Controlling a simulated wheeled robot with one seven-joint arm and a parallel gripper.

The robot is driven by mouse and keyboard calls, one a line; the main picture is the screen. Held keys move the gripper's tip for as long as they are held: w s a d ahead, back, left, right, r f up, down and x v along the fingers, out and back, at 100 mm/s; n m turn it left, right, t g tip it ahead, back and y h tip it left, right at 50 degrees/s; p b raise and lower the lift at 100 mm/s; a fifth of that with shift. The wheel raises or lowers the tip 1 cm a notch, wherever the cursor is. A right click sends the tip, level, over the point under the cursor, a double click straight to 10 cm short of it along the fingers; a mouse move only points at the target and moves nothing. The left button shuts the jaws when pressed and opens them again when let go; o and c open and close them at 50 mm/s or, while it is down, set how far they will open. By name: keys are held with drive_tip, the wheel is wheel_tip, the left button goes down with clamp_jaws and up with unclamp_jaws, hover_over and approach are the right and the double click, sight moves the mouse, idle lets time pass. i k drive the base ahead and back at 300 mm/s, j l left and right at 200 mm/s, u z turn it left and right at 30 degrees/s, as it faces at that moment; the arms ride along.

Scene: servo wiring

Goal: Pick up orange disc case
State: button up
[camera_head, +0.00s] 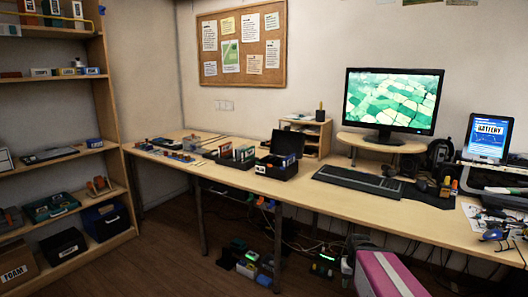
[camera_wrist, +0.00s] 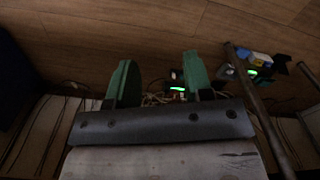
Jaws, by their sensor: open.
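I cannot make out a disc case for certain in either view. Small orange-brown items (camera_head: 100,186) stand on a lower shelf at the left, too small to identify. A small orange item (camera_head: 454,186) is at the right of the desk, also unclear. My gripper (camera_wrist: 160,82) shows in the wrist view with two green fingers spread apart and nothing between them. Beyond the fingers are wood flooring, cables and small dark devices with green lights (camera_wrist: 178,88).
A long wooden desk (camera_head: 330,200) holds a monitor (camera_head: 390,103), a keyboard (camera_head: 357,182), black boxes (camera_head: 276,168) and a tablet (camera_head: 488,137). A wooden shelf unit (camera_head: 108,100) stands left. Devices and cables clutter the floor under the desk. Floor (camera_head: 175,255) is clear at front left.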

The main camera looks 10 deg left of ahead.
sight(223, 150)
drive_tip(key=j+z, duration=0.3)
drive_tip(key=j, duration=0.55)
drive_tip(key=k+j+z, duration=0.1)
drive_tip(key=j+z, duration=0.2)
drive_tip(key=j, duration=0.55)
